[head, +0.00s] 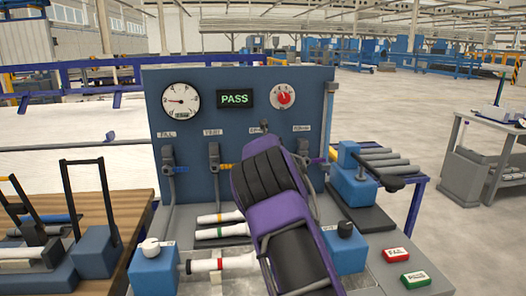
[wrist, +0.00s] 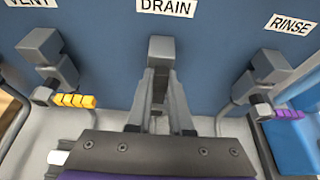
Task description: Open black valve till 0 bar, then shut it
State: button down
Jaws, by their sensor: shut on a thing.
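The DRAIN valve (wrist: 161,50) is in the middle of the wrist view, a grey body on the blue panel under its label. My gripper (wrist: 160,118) is shut at this valve, its two fingers on either side of the handle. The handle's black colour is hidden by the fingers. The white pressure gauge (head: 180,100) is at the panel's upper left.
The VENT valve with a yellow handle (wrist: 75,101) is left of my gripper, the RINSE valve with a purple handle (wrist: 290,114) right. Blue blocks and pipes stand on the bench.

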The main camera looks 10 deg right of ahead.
dwell(0.5)
jog(key=c, duration=0.8)
grip_release()
jog(key=b+v, duration=0.3)
jog(key=v, duration=1.4)
jog(key=shift+s+a+r+b, duration=0.1)
jog(key=shift+s+r+b, duration=0.05)
jog(key=shift+b, duration=0.25)
